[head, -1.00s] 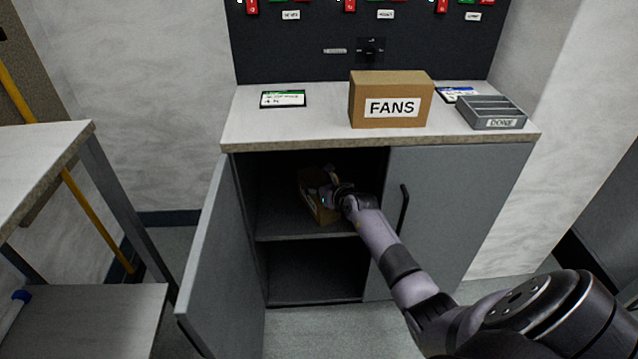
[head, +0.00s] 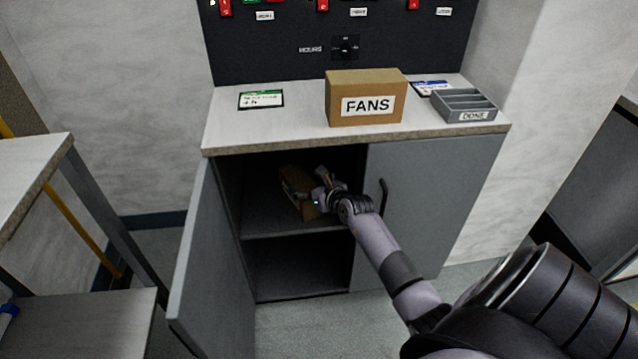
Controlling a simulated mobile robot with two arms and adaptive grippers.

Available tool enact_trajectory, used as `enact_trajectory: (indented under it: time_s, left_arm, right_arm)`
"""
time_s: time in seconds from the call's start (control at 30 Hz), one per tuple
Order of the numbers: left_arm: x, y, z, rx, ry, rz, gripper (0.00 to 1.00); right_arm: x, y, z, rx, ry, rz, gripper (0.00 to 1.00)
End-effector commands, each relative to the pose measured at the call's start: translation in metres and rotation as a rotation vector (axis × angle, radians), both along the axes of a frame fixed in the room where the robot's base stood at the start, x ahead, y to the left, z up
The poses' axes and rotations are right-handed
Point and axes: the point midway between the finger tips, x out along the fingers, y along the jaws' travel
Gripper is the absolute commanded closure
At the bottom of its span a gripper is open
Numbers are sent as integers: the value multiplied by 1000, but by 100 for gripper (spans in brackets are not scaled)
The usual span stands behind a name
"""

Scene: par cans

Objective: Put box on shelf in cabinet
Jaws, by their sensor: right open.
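A small brown cardboard box (head: 297,190) rests tilted in the picture on the upper shelf (head: 262,222) inside the grey cabinet (head: 420,200). My right gripper (head: 318,188) is inside the cabinet opening, at the right side of this box. Its fingers are open; whether they touch the box is hard to tell in the shadow. The cabinet's left door (head: 200,265) stands open and its right door is shut. My left gripper is not in view.
A larger box labelled FANS (head: 366,98) stands on the countertop (head: 290,125), beside a grey DONE tray (head: 466,106) and two cards. The lower compartment (head: 298,268) looks empty. A table (head: 30,165) stands at the left. The right door has a black handle (head: 382,197).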

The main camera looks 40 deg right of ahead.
Motion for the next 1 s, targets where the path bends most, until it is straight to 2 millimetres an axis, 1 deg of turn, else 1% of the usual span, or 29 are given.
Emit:
enact_trajectory:
  time_s: [0.03,0.1,0.2,0.33,0.4,0.53,0.63,0.67,0.77,0.83,0.9,1.0]
  left_arm:
    - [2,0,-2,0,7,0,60]
    - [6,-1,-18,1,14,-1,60]
    - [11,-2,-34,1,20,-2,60]
    - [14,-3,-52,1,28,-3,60]
    - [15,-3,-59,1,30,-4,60]
    - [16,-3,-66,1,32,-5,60]
    - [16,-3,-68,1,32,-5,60]
    - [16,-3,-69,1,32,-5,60]
    - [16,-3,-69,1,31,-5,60]
    - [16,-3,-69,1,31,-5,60]
    - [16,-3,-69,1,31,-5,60]
    - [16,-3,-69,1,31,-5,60]
  right_arm:
    - [-10,2,6,1,2,1,22]
    - [-18,3,9,1,1,1,22]
    - [-31,4,15,-1,1,0,22]
    - [-45,6,20,1,1,1,22]
    - [-50,7,22,1,1,0,22]
    - [-56,8,24,5,-4,1,22]
    - [-56,18,32,53,-51,4,22]
    - [-55,23,37,82,-79,4,22]
    - [-54,44,60,237,-214,-5,22]
    - [-57,58,80,391,-332,-31,22]
    - [-64,65,99,561,-443,-76,22]
    - [-79,66,116,809,-575,-176,22]
